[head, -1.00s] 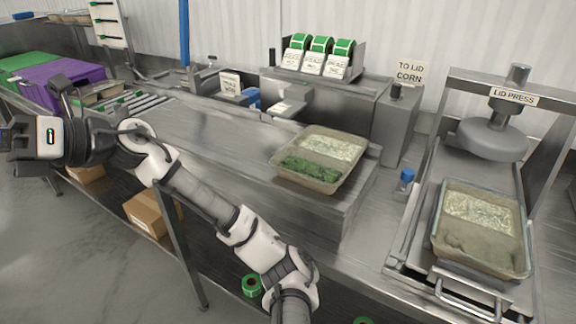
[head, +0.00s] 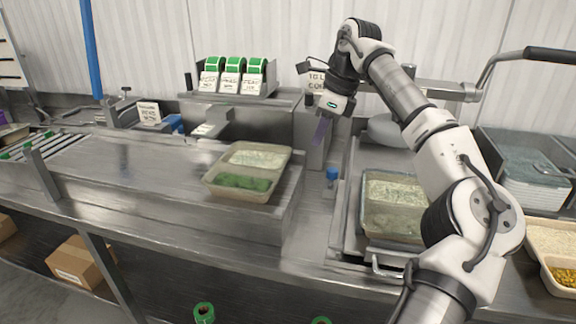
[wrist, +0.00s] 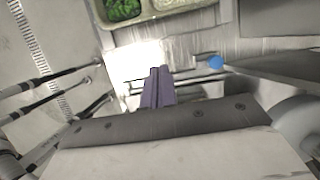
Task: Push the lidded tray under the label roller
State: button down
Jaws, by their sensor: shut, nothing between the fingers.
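A clear two-compartment tray (head: 212,190) with green and pale food sits on the raised steel deck. I cannot tell if it has a lid. Its edge also shows at the top of the wrist view (wrist: 158,14). A steel roller head (head: 212,122) stands behind the deck, to the tray's left; it looks like the label roller. A second tray (head: 395,238) with dull, covered-looking food sits in the lid press. My gripper (head: 321,130) is shut and empty, its purple fingers pointing down to the tray's right, apart from it. The fingers also show in the wrist view (wrist: 158,88).
Three green label rolls (head: 231,75) stand on a rack at the back. A blue knob (head: 332,175) rises between deck and press. A sign (head: 149,112) and rollers (head: 45,145) are at the left. The deck left of the tray is clear. Tubs (head: 530,170) stand at right.

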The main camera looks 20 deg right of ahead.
jog(key=shift+w+a+f+p, duration=0.6)
jog(key=shift+a+f, duration=0.25)
jog(key=shift+f, duration=0.75)
jog(key=shift+w+a+f+p, duration=0.6)
jog(key=shift+a+f, duration=0.3)
jog(key=shift+f, duration=0.7)
jog(key=shift+w+a+f+p, duration=0.6)
jog(key=shift+a+f, duration=0.25)
jog(key=shift+f, duration=0.75)
